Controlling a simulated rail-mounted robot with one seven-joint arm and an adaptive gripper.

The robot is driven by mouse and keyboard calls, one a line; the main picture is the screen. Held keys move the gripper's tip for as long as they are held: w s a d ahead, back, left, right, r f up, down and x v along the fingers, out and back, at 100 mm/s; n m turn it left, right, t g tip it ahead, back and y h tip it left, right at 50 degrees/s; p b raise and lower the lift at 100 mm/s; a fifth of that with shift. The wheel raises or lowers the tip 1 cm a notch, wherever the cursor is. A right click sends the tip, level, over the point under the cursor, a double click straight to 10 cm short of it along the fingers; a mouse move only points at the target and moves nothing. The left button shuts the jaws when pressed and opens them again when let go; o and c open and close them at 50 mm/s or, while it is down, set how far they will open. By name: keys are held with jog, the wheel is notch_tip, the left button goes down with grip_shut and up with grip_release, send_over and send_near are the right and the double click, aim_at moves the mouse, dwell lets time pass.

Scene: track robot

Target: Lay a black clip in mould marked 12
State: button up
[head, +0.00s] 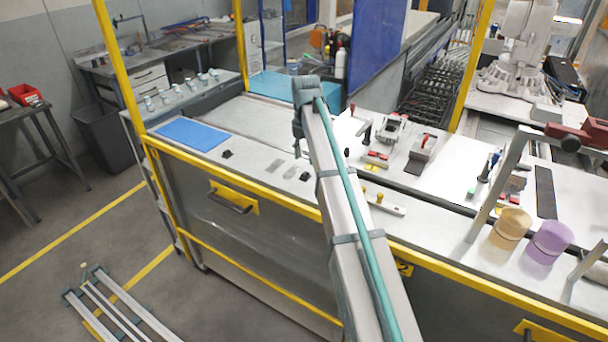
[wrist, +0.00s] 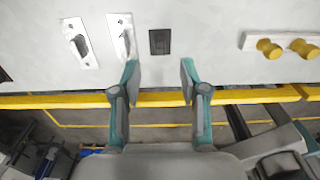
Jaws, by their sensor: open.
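My gripper (wrist: 158,72) is open and empty in the wrist view, its two fingers spread near the bench's front edge. Just beyond and between the fingertips lies a small black square piece (wrist: 159,41), also in the head view (head: 305,176). It looks like a clip or dark block; I cannot tell which. Left of it lie two pale slotted plates, one with a dark slot (wrist: 76,46) and one beside the left finger (wrist: 119,28). Another small black piece (head: 227,154) lies farther left. I cannot read a mark 12 on any mould.
A white bar with yellow knobs (wrist: 282,46) lies to the right. A yellow rail (wrist: 60,101) runs along the bench front. A blue mat (head: 194,134) lies at the left end. Red-handled clamps (head: 377,158) and coloured cylinders (head: 511,223) stand farther right.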

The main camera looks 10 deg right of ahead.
aim_at(304, 173)
jog(key=shift+s+a+f+p, duration=0.15)
jog(key=shift+f+p, duration=0.55)
jog(key=shift+f, duration=0.95)
jog(key=shift+s+a+f+p, duration=0.1)
jog(key=shift+f+p, duration=0.6)
jog(key=shift+f, duration=0.9)
grip_shut()
